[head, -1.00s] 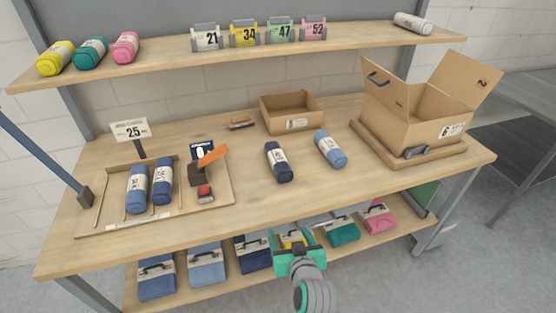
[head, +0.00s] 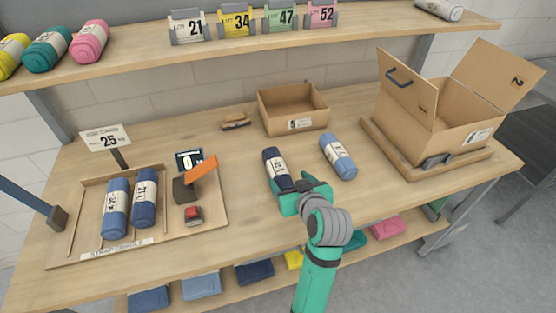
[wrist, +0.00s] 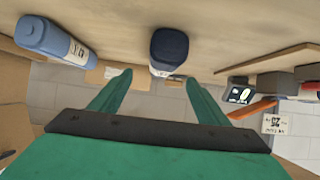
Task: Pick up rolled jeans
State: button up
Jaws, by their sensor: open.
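A dark navy rolled pair of jeans (head: 274,165) with a pale label band lies in the middle of the workbench. A light blue roll (head: 338,156) lies to its right. Two more blue rolls, one on the left (head: 115,208) and one on the right (head: 145,198), lie in the wooden tray at left. My gripper (head: 304,187) is open at the near end of the navy roll and partly hides it. In the wrist view the navy roll's end (wrist: 169,48) shows ahead, between and beyond the open fingers (wrist: 155,95). The light blue roll (wrist: 50,40) is at upper left there.
A small open carton (head: 293,110) stands behind the rolls, and a larger open box (head: 440,115) stands at right. An orange-handled device (head: 200,170) stands on the tray (head: 75,245). A shelf (head: 260,47) with colored rolls and number cards runs above.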

aim_at(278, 170)
jog(key=x, duration=0.6)
jog(key=shift+w+r, duration=0.2)
jog(key=shift+s+a+f+x, duration=0.1)
jog(key=shift+x, duration=0.8)
jog(key=shift+s+a+f+x, duration=0.1)
jog(key=shift+x, duration=0.75)
jog(key=shift+s+a+f+x, duration=0.1)
jog(key=shift+x, duration=0.8)
jog(key=shift+d, duration=0.1)
jog(key=c, duration=1.4)
